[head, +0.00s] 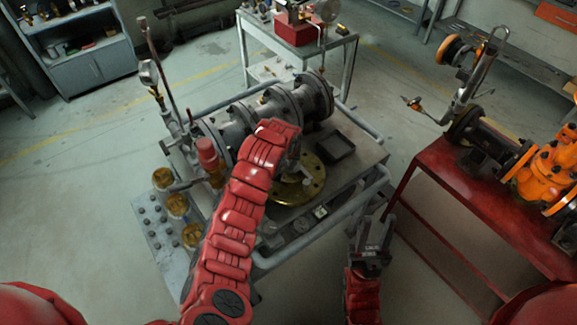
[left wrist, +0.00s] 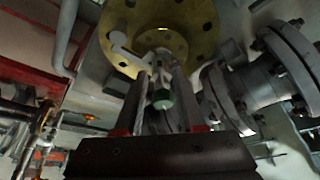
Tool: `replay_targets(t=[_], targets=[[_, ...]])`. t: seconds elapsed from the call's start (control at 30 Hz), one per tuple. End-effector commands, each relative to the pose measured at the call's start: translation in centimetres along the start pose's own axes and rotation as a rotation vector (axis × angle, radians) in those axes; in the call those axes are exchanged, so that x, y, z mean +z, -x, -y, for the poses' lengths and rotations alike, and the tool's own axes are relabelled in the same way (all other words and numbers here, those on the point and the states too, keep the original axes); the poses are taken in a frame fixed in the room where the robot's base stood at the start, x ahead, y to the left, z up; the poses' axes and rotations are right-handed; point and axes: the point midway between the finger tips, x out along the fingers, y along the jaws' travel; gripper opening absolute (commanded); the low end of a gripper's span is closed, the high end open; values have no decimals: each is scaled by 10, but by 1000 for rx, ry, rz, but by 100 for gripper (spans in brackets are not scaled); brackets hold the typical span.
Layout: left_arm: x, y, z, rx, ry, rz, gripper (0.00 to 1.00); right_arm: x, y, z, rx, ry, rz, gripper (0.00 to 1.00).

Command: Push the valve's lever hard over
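The valve's round brass flange (head: 297,186) lies on the grey cart, partly hidden by my left arm. In the left wrist view the brass flange (left wrist: 195,20) fills the top, with a grey lever-like arm (left wrist: 122,48) across it. My left gripper (head: 290,160) is over the flange. In its wrist view, its two fingers (left wrist: 164,75) stand apart on either side of a short green-ended part (left wrist: 161,99), which may belong to the lever. I cannot tell whether the fingers touch it. My right gripper (head: 376,208) looks open and empty, at the cart's right front corner.
The cart (head: 370,152) has a tubular rail (head: 330,222) around it. Grey flanged pipework (head: 240,122) stands behind the flange, with a red-capped part (head: 208,153) and a gauge (head: 148,72) at left. A red bench (head: 450,195) with an orange valve (head: 550,165) is at right. Floor between them is clear.

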Motion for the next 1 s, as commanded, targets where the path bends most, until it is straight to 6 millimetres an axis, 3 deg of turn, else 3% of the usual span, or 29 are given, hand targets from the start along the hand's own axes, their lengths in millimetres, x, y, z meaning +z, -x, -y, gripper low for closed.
replay_targets(t=[0.13, 0.47, 0.6, 0.7, 1.0], targets=[[0, -11, 0, 0, 0, 0, 39, 1, 7, 0, 0, 0, 0, 39], [0, -12, 0, 0, 0, 0, 39, 1, 7, 0, 0, 0, 0, 39], [0, -13, 0, 0, 0, 0, 14, 1, 7, 0, 0, 0, 0, 39], [0, -13, 0, 0, 0, 1, 0, 1, 7, 0, 0, 0, 0, 39], [0, -13, 0, 1, -1, 0, 0, 1, 8, 0, 0, 0, 0, 39]])
